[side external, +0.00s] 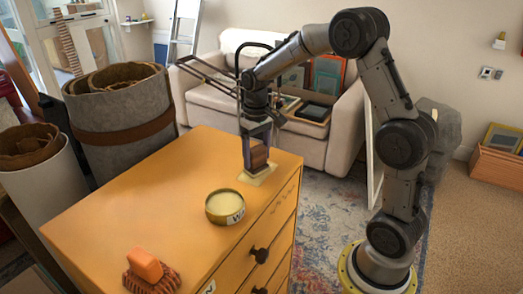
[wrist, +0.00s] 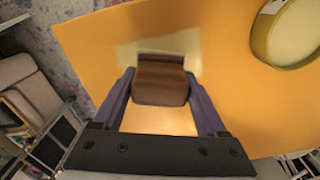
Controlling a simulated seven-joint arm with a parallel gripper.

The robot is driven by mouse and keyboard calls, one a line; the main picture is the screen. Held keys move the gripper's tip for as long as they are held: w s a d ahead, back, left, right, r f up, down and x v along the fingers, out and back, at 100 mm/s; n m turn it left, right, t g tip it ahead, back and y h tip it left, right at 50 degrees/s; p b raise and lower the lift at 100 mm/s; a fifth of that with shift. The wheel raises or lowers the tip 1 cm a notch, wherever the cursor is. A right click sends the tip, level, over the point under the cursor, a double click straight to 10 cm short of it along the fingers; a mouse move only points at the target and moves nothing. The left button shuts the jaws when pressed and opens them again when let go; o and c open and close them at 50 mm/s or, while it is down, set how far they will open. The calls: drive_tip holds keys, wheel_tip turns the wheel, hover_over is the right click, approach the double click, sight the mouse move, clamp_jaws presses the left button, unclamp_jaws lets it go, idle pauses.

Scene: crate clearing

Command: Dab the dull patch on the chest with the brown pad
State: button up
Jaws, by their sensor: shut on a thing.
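The orange-yellow chest (side external: 125,205) has a pale dull patch (side external: 258,176) on its top near the right edge. My gripper (side external: 256,152) points down over this patch and is shut on the brown pad (side external: 259,157). In the wrist view the brown pad (wrist: 161,80) sits between the two purple fingers (wrist: 160,105). The dull patch (wrist: 185,43) shows just beyond the pad, and the pad hides part of it. The pad is at or very close to the patch; I cannot tell whether it touches.
An open round tin of pale wax (side external: 225,206) stands on the chest close to the patch, and also shows in the wrist view (wrist: 289,35). A brush with an orange block (side external: 146,265) lies at the front of the top. Large felt rolls (side external: 120,120) stand behind the chest.

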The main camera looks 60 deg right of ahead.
drive_tip(key=shift+a, duration=3.1)
wheel_tip(320, 180, up, 8)
